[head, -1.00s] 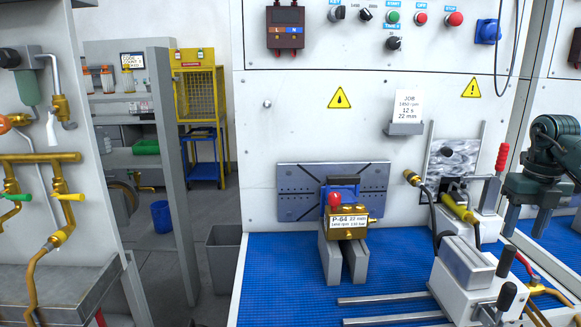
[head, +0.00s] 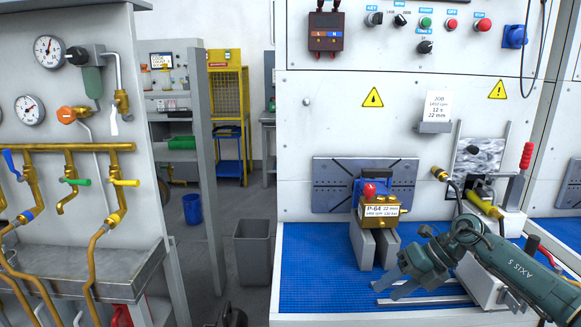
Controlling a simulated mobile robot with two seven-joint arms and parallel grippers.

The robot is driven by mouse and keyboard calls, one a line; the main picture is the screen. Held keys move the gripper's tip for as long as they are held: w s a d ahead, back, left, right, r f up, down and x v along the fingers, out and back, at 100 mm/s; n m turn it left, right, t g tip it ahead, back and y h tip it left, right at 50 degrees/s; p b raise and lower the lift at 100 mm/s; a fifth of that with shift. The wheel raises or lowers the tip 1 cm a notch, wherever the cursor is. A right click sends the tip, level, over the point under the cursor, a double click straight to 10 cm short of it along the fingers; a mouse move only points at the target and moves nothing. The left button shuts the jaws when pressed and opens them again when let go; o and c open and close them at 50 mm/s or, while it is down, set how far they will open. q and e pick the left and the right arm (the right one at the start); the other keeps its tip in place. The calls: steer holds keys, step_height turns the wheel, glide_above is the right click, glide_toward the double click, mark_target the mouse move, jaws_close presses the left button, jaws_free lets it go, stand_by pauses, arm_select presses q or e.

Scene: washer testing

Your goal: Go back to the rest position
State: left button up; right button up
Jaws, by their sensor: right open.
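My right arm comes in from the lower right in the head view. Its gripper (head: 386,291) is open and empty, with the two grey fingers apart and pointing left. It shows over the blue mat (head: 315,275), in front of and below the brass pump block (head: 377,217) labelled P-64. The pump has a red cap and a blue part behind it, and rests on two grey blocks (head: 363,246). My left gripper is not in view.
The arm partly hides metal rails (head: 440,299) and a white clamp unit (head: 480,283). A red-handled clamp (head: 525,156) stands at the bench back. A grey bin (head: 252,250) is left of the bench. Pipes with coloured valves (head: 70,148) line the left panel.

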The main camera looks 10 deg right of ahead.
steer(key=s+a+f+m+t+y, duration=0.2)
steer(key=s+a+m+t+y, duration=0.3)
steer(key=a, duration=0.4)
steer(key=s+a+f+m+t+y, duration=0.1)
steer(key=s+a+m+t+y, duration=0.15)
steer(key=a+m, duration=0.55)
steer(key=s+d+f+m+h, duration=0.2)
steer(key=s+f+m+h, duration=0.4)
steer(key=s+f+m, duration=0.2)
steer(key=s+d+f+m+t+h, duration=0.1)
steer(key=s+f+m+h, duration=0.5)
steer(key=m, duration=0.6)
steer(key=s+d+f, duration=0.1)
steer(key=s+f, duration=0.1)
steer(key=s, duration=0.1)
steer(key=shift+s+f+m, duration=0.25)
steer(key=shift+f+m, duration=0.05)
steer(key=shift+m, duration=0.1)
